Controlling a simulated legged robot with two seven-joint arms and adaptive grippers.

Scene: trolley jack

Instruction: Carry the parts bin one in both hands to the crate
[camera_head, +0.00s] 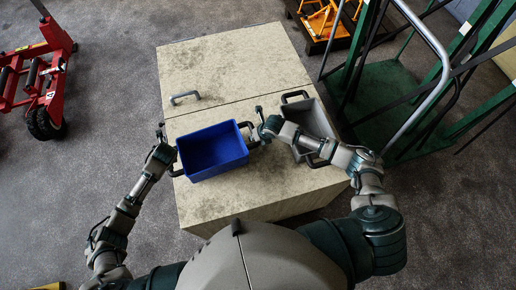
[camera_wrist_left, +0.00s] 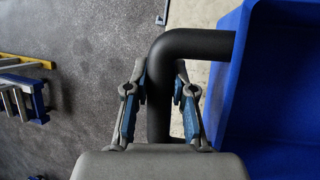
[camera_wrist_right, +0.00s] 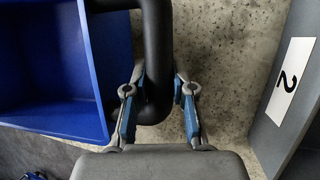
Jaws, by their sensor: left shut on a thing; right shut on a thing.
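The blue parts bin (camera_head: 212,150) is open-topped and looks empty. It is over the near left part of a pale, stained box-like block (camera_head: 235,70), which may be the crate; I cannot tell whether the bin touches it. My left gripper (camera_wrist_left: 160,75) is shut on the bin's black left handle (camera_wrist_left: 192,43). My right gripper (camera_wrist_right: 159,75) is shut on its black right handle (camera_wrist_right: 155,40). The bin (camera_wrist_left: 285,90) lies right of the handle in the left wrist view. In the right wrist view the bin (camera_wrist_right: 45,70) lies left of the handle.
A grey bin (camera_head: 315,118) with black handles stands close on the right, partly behind my right arm; its label (camera_wrist_right: 290,80) reads 2. A green trolley (camera_head: 385,95) stands at the right, a red jack (camera_head: 48,85) at the far left. The block's far half is clear except a grey handle (camera_head: 184,97).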

